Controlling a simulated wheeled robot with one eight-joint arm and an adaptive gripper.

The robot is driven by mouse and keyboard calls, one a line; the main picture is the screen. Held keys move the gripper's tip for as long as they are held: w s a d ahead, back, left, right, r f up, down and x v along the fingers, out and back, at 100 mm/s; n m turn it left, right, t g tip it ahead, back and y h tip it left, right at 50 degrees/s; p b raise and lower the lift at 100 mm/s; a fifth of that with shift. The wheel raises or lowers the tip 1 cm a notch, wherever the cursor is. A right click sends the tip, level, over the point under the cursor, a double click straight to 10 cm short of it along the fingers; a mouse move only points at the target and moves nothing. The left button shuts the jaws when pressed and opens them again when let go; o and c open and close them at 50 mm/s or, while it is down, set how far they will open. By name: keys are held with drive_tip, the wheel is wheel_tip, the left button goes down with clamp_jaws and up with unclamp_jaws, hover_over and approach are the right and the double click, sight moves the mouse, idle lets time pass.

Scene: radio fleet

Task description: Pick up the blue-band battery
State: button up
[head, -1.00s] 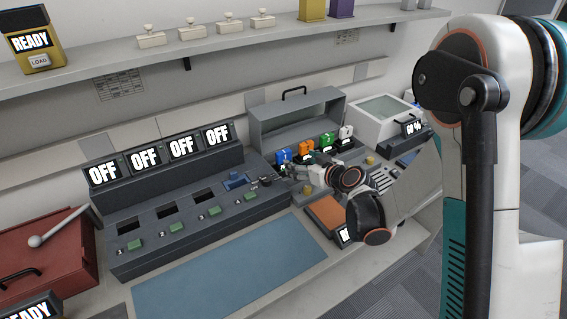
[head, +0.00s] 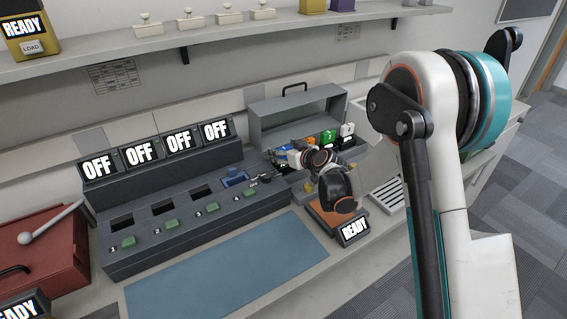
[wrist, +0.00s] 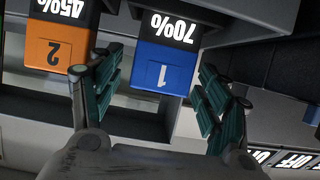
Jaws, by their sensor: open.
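The blue-band battery (wrist: 165,65) is upside down in the wrist view, with a 70% display and the number 1. In the head view my wrist largely hides the blue battery and the fingertips.
The orange battery (wrist: 57,48), marked 2 and 45%, is close by my left finger in the wrist view. Green (head: 328,138) and white (head: 347,130) batteries stand farther right. The grey case (head: 300,110) is behind. A console with OFF screens (head: 160,150) is left.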

drive_tip(key=c, duration=1.2)
drive_tip(key=shift+r, duration=0.15)
